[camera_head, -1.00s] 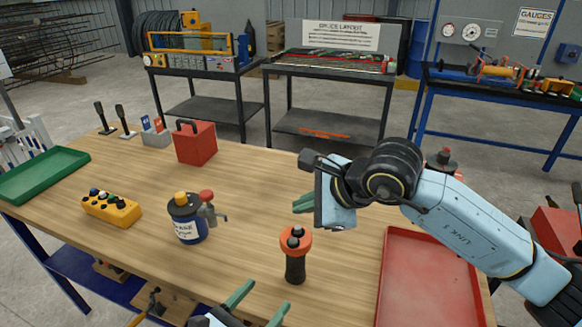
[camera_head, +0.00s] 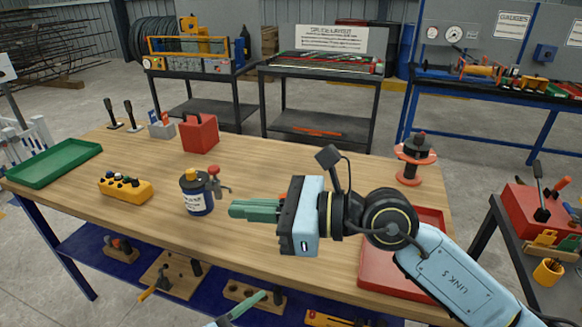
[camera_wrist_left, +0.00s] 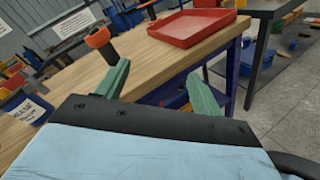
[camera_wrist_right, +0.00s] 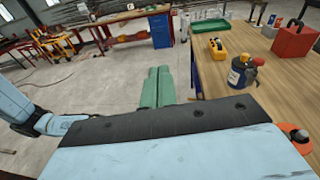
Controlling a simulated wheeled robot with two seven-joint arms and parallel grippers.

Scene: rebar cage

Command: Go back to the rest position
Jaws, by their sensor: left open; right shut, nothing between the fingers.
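My right gripper (camera_head: 234,209) reaches in from the right over the middle of the wooden table, pointing left, its green fingers together and empty. The shut fingers also show in the right wrist view (camera_wrist_right: 158,72), beside the table edge with floor beyond. My left gripper shows only in part at the bottom edge of the head view, one green finger (camera_head: 246,305) in front of the table's near edge. In the left wrist view my left gripper (camera_wrist_left: 160,72) has its two fingers wide apart with nothing between them.
On the table (camera_head: 140,215) stand a blue can (camera_head: 197,195), a yellow button box (camera_head: 125,188), a red box (camera_head: 199,134) and a green tray (camera_head: 55,163). A red tray (camera_head: 428,216) lies partly behind my right arm. An orange-topped tool (camera_wrist_left: 100,42) shows in the left wrist view.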

